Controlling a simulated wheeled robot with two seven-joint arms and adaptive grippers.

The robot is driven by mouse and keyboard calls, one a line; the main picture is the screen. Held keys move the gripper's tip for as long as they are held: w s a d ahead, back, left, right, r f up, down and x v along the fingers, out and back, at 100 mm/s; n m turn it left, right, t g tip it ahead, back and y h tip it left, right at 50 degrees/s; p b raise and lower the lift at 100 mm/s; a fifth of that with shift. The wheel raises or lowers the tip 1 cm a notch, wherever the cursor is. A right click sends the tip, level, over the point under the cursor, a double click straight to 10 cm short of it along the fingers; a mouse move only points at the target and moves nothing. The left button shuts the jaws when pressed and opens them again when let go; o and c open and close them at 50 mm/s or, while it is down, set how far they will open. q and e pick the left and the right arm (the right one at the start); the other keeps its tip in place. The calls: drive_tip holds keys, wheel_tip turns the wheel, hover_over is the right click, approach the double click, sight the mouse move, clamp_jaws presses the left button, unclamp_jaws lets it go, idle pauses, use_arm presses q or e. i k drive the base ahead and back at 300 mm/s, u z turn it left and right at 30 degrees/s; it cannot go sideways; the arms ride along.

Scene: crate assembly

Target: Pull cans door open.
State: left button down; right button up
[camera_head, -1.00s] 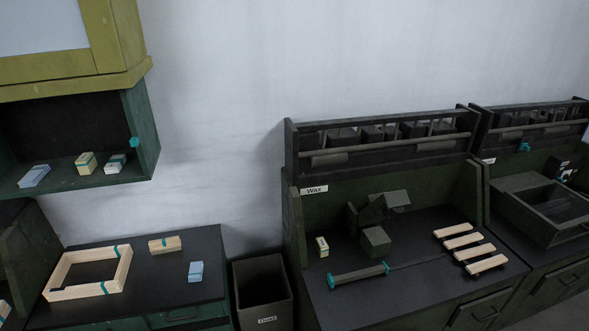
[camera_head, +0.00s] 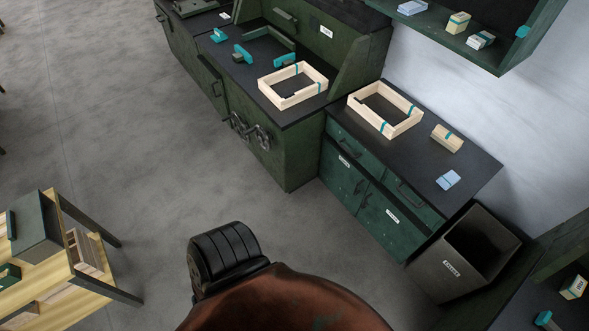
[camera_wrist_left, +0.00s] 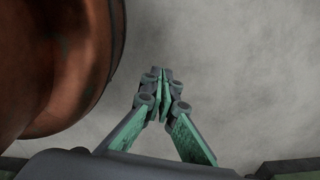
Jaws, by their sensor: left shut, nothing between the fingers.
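A green cabinet (camera_head: 345,205) with a black top stands at the right of the middle in the head view. Its front has doors and drawers with dark handles and small white labels. The labels are too small to read, so I cannot tell which door is the cans door. No door on this front stands visibly open. My left gripper (camera_wrist_left: 163,84) shows in the left wrist view, shut and empty, over bare grey floor. It does not show in the head view, and no cabinet is near it in the wrist view. My right gripper is in neither view.
A wooden frame (camera_head: 410,122) and small boxes lie on the cabinet top. A dark bin (camera_head: 440,268) stands to its right. A green workbench (camera_head: 283,165) adjoins it on the left. A wooden table (camera_head: 60,275) stands at lower left. The grey floor between is clear.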

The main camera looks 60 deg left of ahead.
sight(348, 180)
drive_tip(key=u, duration=1.55)
